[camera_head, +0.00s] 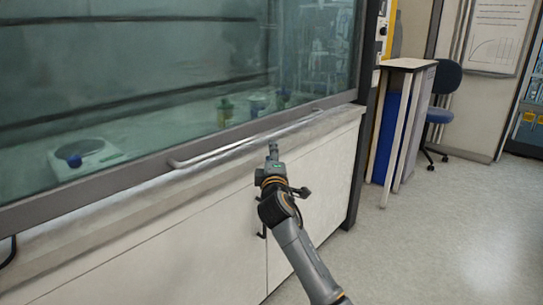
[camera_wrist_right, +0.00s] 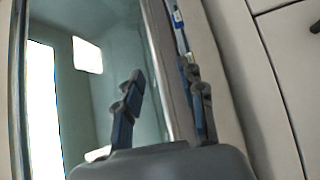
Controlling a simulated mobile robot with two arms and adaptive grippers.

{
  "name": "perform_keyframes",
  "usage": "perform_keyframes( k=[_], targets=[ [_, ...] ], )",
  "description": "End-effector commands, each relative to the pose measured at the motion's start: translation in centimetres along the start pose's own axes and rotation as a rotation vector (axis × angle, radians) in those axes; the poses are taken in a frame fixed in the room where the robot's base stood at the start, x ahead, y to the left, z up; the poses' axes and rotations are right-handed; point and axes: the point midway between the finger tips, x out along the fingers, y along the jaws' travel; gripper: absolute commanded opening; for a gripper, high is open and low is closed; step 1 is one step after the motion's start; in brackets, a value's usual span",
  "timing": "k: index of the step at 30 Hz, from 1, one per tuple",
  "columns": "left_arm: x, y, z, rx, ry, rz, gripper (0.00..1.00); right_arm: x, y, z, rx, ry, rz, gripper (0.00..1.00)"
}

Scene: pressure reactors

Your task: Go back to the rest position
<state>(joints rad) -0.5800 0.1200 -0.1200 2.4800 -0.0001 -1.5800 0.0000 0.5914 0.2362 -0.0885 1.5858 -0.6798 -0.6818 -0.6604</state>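My right gripper (camera_head: 273,148) is in front of the fume hood, close to the long metal handle (camera_head: 225,148) on the lower edge of the sash. In the right wrist view my right gripper (camera_wrist_right: 162,74) has its two fingers spread apart, with nothing held between them. The handle (camera_wrist_right: 179,32) runs down towards the right-hand finger there. Whether they touch I cannot tell. My left gripper is in neither view.
The hood's glass sash (camera_head: 140,70) is down; a white balance (camera_head: 84,155) shows behind it. White cabinet doors (camera_head: 200,235) lie below. To the right stand a narrow table (camera_head: 409,64) and a blue chair (camera_head: 440,115). The floor (camera_head: 450,230) at right is clear.

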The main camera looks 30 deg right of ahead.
Motion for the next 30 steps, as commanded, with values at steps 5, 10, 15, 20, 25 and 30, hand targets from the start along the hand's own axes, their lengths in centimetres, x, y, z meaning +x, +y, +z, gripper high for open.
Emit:
perform_keyframes(
  k=[5, 10, 15, 20, 25, 30],
  targets=[
    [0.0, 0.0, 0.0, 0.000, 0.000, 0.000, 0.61, 0.0, 0.0, 0.0, 0.000, 0.000, 0.000, 0.39],
    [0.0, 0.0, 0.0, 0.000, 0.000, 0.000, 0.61, 0.0, 0.0, 0.0, 0.000, 0.000, 0.000, 0.39],
    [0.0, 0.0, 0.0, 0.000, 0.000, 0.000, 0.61, -0.9, -1.7, 0.2, 0.027, -0.005, -0.035, 0.39],
    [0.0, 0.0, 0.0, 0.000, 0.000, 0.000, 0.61, -5.9, -8.6, 1.4, 0.162, -0.038, -0.202, 0.39],
    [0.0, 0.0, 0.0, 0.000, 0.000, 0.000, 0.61, -15.3, -17.4, 3.3, 0.366, -0.125, -0.471, 0.39],
    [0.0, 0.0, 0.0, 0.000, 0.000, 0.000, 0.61, -26.5, -23.8, 5.2, 0.543, -0.257, -0.748, 0.39]
  ],
)
